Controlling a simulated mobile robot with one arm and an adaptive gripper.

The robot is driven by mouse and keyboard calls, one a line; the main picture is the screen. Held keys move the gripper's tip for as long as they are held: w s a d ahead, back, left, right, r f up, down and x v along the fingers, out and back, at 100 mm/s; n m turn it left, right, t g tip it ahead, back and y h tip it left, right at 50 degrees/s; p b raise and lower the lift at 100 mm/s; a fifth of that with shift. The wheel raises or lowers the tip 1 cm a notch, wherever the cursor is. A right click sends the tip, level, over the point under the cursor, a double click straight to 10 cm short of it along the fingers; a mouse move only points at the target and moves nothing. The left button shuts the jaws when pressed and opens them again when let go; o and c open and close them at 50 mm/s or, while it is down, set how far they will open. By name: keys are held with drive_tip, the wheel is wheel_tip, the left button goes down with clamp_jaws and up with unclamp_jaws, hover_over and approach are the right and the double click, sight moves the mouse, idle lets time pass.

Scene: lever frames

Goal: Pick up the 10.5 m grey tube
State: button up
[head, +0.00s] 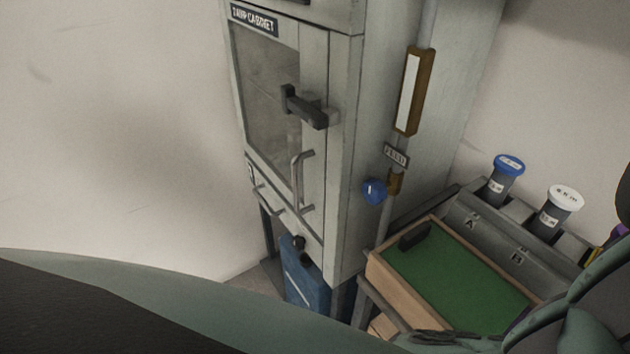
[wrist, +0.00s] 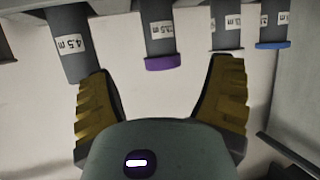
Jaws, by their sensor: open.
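In the wrist view several grey tubes hang down from the top, each with a white label. The middle tube (wrist: 158,34) has a purple cap and a label that seems to end in "0.5 m"; its first characters are hard to read. The tube to its left (wrist: 72,45) reads 4.5 m. My gripper (wrist: 162,68) is open and empty, its yellow ribbed fingers on either side of the purple cap's line. I cannot tell how far apart they are in depth. In the head view a purple cap (head: 622,232) shows at the right edge, mostly hidden behind my arm.
In the head view, a blue-capped tube (head: 505,180) and a white-capped tube (head: 559,212) stand in a grey rack (head: 490,232). A green-lined wooden tray (head: 460,275) lies before it. A tall cabinet (head: 343,150) with protruding handles stands left.

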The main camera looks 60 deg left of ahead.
drive_tip(key=b+x, duration=0.4)
drive_tip(key=x, duration=0.1)
drive_tip(key=shift+s+f, duration=0.15)
drive_tip(key=shift+w+a+f+b, duration=0.1)
drive_tip(key=shift+w+a+b, duration=0.2)
drive_tip(key=shift+w+b, duration=0.7)
drive_tip(key=shift+w+a+f+b, duration=0.3)
drive_tip(key=shift+w+b, duration=0.1)
drive_tip(key=shift+b, duration=0.2)
drive_tip(key=shift+w, duration=0.35)
drive_tip(key=shift+p+x, duration=0.4)
drive_tip(key=shift+x, duration=1.1)
drive_tip(key=shift+d, duration=0.1)
drive_tip(key=shift+c, duration=0.3)
clamp_jaws()
